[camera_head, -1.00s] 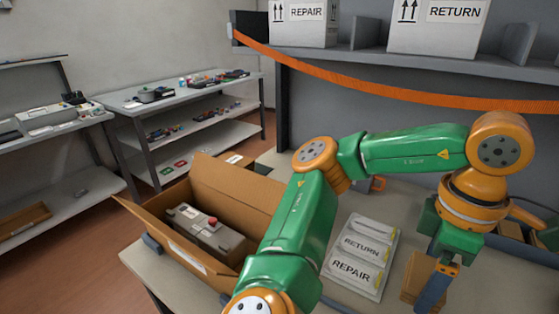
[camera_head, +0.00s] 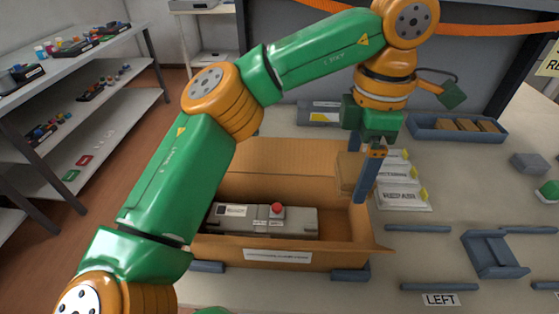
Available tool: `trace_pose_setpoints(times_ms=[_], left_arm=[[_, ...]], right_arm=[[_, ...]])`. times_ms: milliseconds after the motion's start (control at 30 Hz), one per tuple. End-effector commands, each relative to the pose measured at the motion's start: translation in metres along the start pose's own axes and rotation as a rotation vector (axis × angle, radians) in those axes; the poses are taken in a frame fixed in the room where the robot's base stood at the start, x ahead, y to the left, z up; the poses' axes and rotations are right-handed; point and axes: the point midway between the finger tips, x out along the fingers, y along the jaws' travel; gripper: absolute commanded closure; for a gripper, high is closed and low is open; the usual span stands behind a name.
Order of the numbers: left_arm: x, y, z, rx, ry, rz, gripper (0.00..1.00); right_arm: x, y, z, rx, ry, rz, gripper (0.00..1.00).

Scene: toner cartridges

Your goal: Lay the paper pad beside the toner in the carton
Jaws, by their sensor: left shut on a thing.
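My left gripper (camera_head: 364,192) points down over the carton's right end and is shut on a brown paper pad (camera_head: 349,172). The pad hangs upright to the right of the toner, apart from it; its lower edge is near the carton's rim, and I cannot tell how deep it reaches. My right gripper is not in view.
Labelled white packets (camera_head: 402,188) lie just right of the carton. A blue-grey tray (camera_head: 425,130) with brown pads stands behind them. A blue-grey fixture (camera_head: 490,254) and a LEFT label (camera_head: 441,299) are at front right. Shelves (camera_head: 105,135) stand at far left.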

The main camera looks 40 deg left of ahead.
Motion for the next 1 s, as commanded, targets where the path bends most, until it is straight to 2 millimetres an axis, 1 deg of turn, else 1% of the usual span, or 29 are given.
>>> trace_pose_setpoints(times_ms=[67,133,200,433,500,667,833,1000], left_arm=[[0.016,0.0,0.0,0.002,0.003,-0.003,0.63],[0.041,-0.001,-0.001,0.003,0.003,-0.006,0.63],[0.066,-0.001,-0.001,0.002,0.003,-0.007,0.63],[0.12,0.0,-0.001,-0.001,0.004,-0.003,0.63],[0.131,0.0,-0.001,-0.001,0.003,-0.002,0.63],[0.147,0.0,-0.001,-0.002,0.002,-0.001,0.63],[0.177,-0.001,-0.001,-0.001,0.003,-0.002,0.63],[0.18,0.0,-0.001,-0.001,-0.001,0.0,0.63]], right_arm=[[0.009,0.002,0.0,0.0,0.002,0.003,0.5],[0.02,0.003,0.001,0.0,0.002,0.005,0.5],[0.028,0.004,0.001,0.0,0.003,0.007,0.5],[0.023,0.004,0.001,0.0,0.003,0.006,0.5],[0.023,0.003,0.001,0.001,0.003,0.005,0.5],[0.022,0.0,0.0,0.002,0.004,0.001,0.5],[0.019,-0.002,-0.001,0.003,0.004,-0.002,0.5],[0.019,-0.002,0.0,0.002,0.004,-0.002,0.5]])
